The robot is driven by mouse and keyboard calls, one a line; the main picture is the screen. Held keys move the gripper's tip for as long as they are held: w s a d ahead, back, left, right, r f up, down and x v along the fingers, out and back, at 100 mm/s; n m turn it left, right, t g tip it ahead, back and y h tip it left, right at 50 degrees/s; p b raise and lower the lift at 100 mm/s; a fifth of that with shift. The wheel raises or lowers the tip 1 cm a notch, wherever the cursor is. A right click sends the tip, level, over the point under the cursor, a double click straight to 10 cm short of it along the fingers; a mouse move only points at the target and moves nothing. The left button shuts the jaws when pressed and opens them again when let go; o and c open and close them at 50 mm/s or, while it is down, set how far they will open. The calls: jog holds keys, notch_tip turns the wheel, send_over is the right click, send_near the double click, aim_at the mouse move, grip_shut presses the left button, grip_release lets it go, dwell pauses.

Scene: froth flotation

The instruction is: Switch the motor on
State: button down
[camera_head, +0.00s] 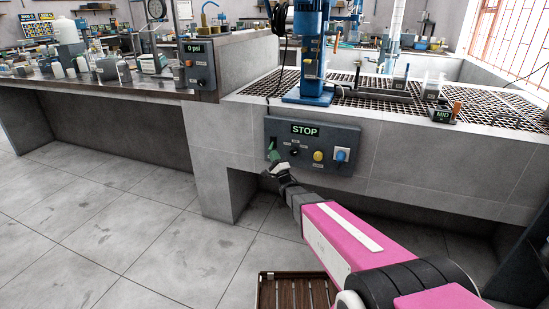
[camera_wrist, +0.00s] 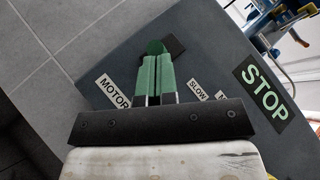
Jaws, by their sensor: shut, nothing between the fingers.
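The grey control panel (camera_head: 345,138) is on the front of the concrete bench, with a display reading STOP (camera_head: 305,130). The display also shows in the wrist view (camera_wrist: 263,90). My gripper (camera_head: 273,158) is shut and empty at the panel's left end. In the wrist view its two green-padded fingers (camera_wrist: 157,75) lie together beside the MOTOR label (camera_wrist: 113,90). A dark green rounded piece (camera_wrist: 155,47), apparently the motor switch, shows just beyond the fingertips, by a black block (camera_wrist: 175,45). The fingers partly hide it, and I cannot tell whether they touch it.
A blue machine column (camera_head: 308,50) stands on the grating above. A brown slatted crate (camera_head: 294,291) is on the floor. Floor at left is clear.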

jog(key=r+m+g+h, duration=0.1)
jog(key=m, duration=0.1)
jog(key=r+m+h, duration=0.1)
jog(key=m+h, duration=0.1)
jog(key=r+m+g+h, duration=0.1)
jog(key=shift+s+a+r+m+g+h, duration=0.2)
jog(key=shift+s+m+g+h, duration=0.1)
jog(key=shift+s+m, duration=0.1)
jog(key=shift+s+f, duration=0.1)
